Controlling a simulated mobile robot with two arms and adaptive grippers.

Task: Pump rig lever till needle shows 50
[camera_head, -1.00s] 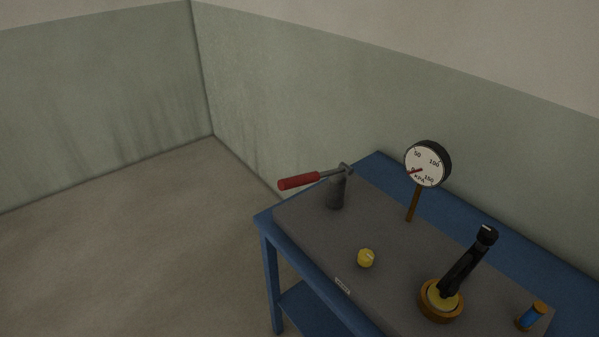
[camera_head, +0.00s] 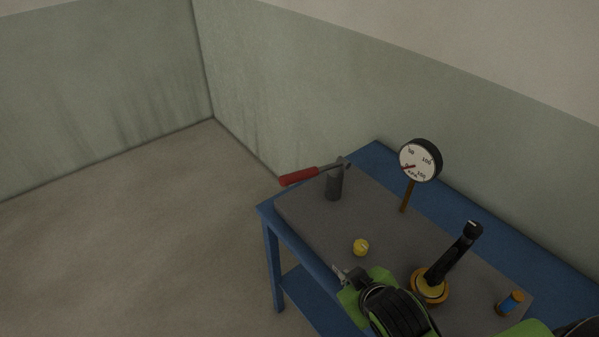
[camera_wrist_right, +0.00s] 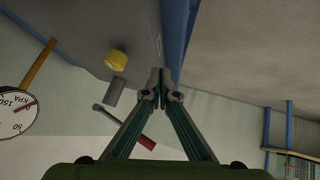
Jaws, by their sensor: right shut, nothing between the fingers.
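The rig lever has a red handle (camera_head: 299,177) on a grey rod, joined to the top of a dark post (camera_head: 334,186). The handle sticks out left past the rig's edge; it also shows upside down in the right wrist view (camera_wrist_right: 147,142). My right gripper (camera_wrist_right: 160,76) is shut and empty, near the table's front edge, apart from the lever. My left gripper is not in view.
The grey rig slab (camera_head: 300,211) lies on a blue table (camera_head: 377,154). A yellow knob (camera_head: 361,247), a brass fitting with a black lever (camera_head: 452,256) and a blue-and-brass cylinder (camera_head: 510,303) are on it. The floor left of the table is clear.

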